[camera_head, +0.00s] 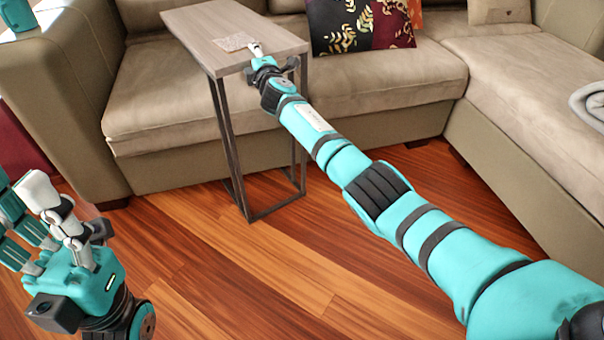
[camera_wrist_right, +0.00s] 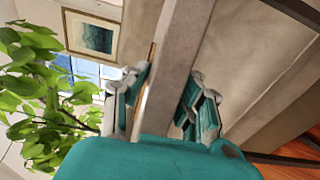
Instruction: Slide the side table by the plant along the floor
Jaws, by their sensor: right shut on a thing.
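The side table (camera_head: 222,22) has a grey-brown wooden top and a dark metal frame standing on the floor in front of the sofa. My right gripper (camera_head: 262,57) is at the near edge of its top, shut on it. In the right wrist view the table's slab (camera_wrist_right: 172,65) runs between the two fingers (camera_wrist_right: 160,100). The plant (camera_wrist_right: 38,95) shows green leaves at the left of that view; its pot is hidden. My left gripper (camera_head: 35,215) is at the lower left of the head view, away from the table; its finger gap is unclear.
A beige sofa (camera_head: 165,95) stands behind the table and turns along the right side. A dark patterned cushion (camera_head: 360,25) rests on the sofa. The wooden floor (camera_head: 235,270) in front is clear.

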